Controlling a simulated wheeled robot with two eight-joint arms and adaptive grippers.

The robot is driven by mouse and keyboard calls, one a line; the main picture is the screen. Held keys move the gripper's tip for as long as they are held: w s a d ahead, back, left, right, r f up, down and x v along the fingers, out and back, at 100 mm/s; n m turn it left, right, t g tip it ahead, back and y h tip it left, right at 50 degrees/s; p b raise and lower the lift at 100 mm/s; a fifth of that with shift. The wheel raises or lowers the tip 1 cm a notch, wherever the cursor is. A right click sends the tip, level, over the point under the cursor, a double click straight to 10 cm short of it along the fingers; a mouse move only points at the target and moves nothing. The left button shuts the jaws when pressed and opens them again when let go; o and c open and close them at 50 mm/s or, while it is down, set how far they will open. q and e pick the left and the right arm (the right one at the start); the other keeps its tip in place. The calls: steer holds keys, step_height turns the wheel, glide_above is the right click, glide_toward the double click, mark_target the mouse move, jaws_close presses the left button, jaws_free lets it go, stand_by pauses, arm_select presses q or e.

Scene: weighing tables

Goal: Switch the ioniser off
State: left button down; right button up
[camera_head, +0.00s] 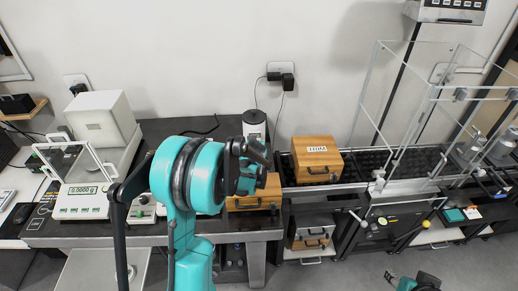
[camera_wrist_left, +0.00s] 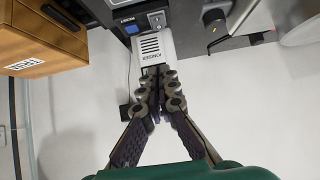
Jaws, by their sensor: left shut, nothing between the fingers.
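The ioniser is a pale upright unit (camera_head: 255,124) at the back of the dark table against the wall. My left gripper (camera_head: 262,160) is in front of the ioniser in the head view. In the wrist view its fingers (camera_wrist_left: 160,76) are shut and empty, with tips over the near end of the white face. I cannot tell whether they touch it. Part of my right gripper (camera_head: 426,281) shows at the bottom edge; its fingers are unclear.
A wooden box (camera_head: 316,160) with a label stands right of the ioniser; another (camera_head: 258,196) is partly behind my left arm. A balance reading 0.0000 g (camera_head: 83,190) stands left. A clear glass enclosure (camera_head: 405,115) stands right. Sockets with plugs (camera_head: 281,78) are on the wall.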

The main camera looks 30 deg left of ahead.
arm_select(q)
steer(key=shift+a, duration=0.1)
steer(key=b+x, duration=0.3)
steer(key=x, duration=0.7)
steer(key=shift+f, duration=0.25)
step_height(320, 180, down, 2)
steer(key=shift+w+f+b, duration=0.15)
steer(key=shift+f+b, duration=0.1)
steer(key=shift+b, duration=0.45)
steer(key=shift+f, duration=0.55)
steer(key=shift+a, duration=0.1)
